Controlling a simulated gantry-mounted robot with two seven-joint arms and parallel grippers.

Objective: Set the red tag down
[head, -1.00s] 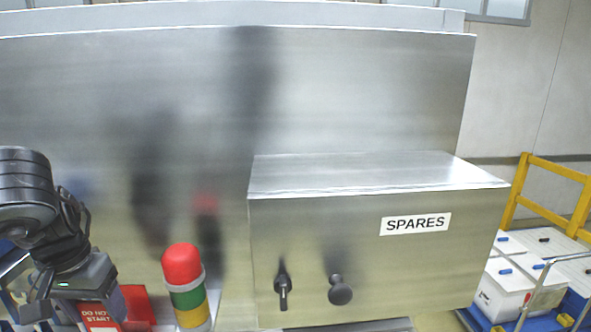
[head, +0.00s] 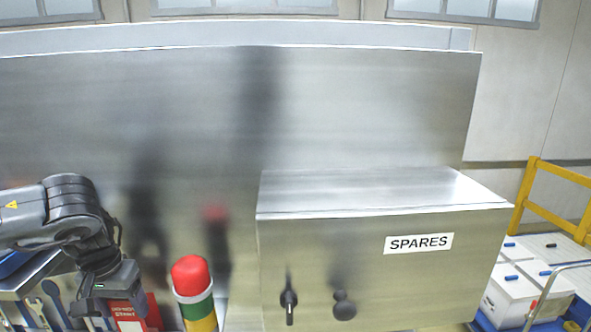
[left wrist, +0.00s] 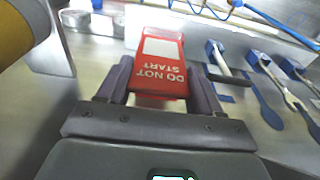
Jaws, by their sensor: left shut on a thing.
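The red tag (head: 128,317) has white "DO NOT START" lettering and a white panel. It is at the lower left of the head view, partly cut off by the frame edge. My left gripper (left wrist: 160,88) is shut on the red tag (left wrist: 162,62) in the left wrist view, with one dark finger on each side. The lettering appears upside down there. In the head view my left gripper's body covers part of the tag. I cannot tell whether the tag touches a surface below. My right gripper is not in view.
A red, green and yellow stack light (head: 192,285) stands just right of the tag. A steel box marked SPARES (head: 360,255) is farther right. Blue-handled tools (left wrist: 262,90) hang on a panel at the right of the left wrist view. A steel wall (head: 330,110) rises behind.

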